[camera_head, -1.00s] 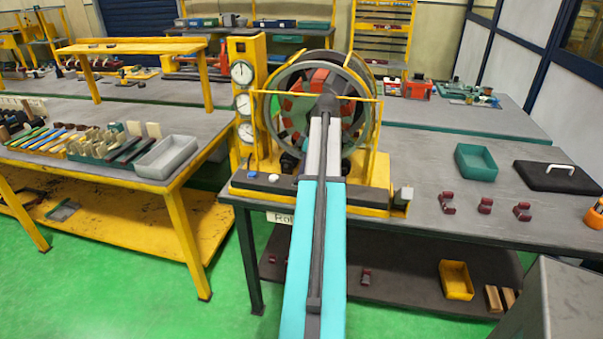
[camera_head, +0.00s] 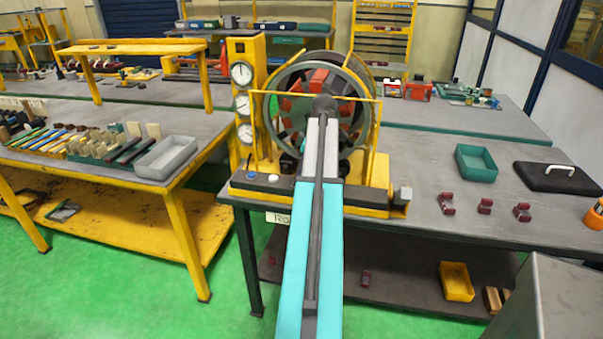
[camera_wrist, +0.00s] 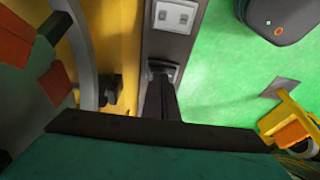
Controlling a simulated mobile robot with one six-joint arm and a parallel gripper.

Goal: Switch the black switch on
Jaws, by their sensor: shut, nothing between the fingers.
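The black switch (camera_wrist: 162,67) appears in the wrist view as a small dark piece with a grey edge on the grey control strip (camera_wrist: 168,42). My gripper (camera_wrist: 160,86) is shut and empty, its dark fingers over the strip with their tips right at this piece. I cannot tell whether they touch it, or which way the switch is tipped. In the head view my arm hides the gripper and the switch. The strip's left end there bears a blue button (camera_head: 251,176) and a pale button (camera_head: 273,178).
The stator ring (camera_head: 286,100) stands on a yellow base (camera_head: 378,178) just behind the strip. A black knob (camera_wrist: 112,90) sits beside the fingers in the wrist view. A white double plate (camera_wrist: 175,15) is farther along the strip. A green bin (camera_head: 476,163) stands at right.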

